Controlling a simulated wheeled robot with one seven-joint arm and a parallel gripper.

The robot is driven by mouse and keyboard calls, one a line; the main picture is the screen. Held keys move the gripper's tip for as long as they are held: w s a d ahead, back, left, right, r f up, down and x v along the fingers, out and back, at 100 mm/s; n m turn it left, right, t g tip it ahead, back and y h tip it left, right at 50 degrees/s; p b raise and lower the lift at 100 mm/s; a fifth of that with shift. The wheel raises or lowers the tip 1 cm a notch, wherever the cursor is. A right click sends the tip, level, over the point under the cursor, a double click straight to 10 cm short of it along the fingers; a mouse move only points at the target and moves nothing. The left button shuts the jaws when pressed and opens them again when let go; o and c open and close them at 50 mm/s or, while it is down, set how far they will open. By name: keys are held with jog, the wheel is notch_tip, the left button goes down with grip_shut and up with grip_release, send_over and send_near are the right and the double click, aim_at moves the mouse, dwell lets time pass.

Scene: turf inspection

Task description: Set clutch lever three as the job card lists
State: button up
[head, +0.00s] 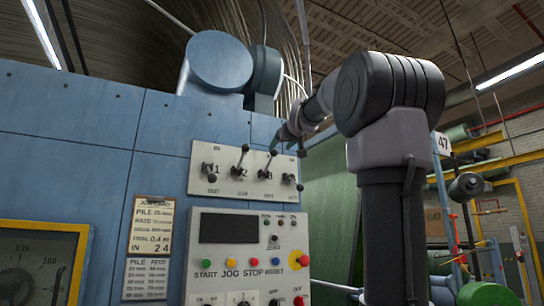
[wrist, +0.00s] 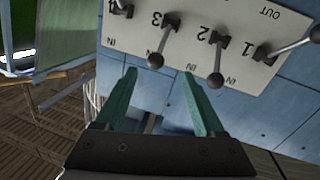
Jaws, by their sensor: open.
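The white lever panel (head: 230,157) carries levers numbered 1 to 4, with IN above and OUT below. Lever three (head: 268,165) tilts up toward IN. In the wrist view, which is upside down, lever three's knob (wrist: 155,61) shows just beyond and between my fingertips, apart from them. My gripper (wrist: 158,74) is open and empty, its green fingers pointing at the panel's upper edge; in the head view it (head: 283,137) is above lever three. The job card (head: 151,225) ends with "IN 2 4"; some upper lines are too small to read.
Lever two (wrist: 216,72) also tilts toward IN, close beside lever three. Lever four (head: 294,182) points down toward OUT. Lever one (wrist: 285,44) stands out sideways in the wrist view. A control panel (head: 214,261) with buttons sits below.

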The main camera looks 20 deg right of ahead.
aim_at(275, 151)
jog(key=w, duration=0.3)
jog(key=w+d, duration=0.1)
jog(key=w, duration=0.3)
jog(key=w+d+r, duration=0.1)
jog(key=w, duration=0.3)
jog(key=shift+d, duration=0.1)
grip_shut()
dwell(1.1)
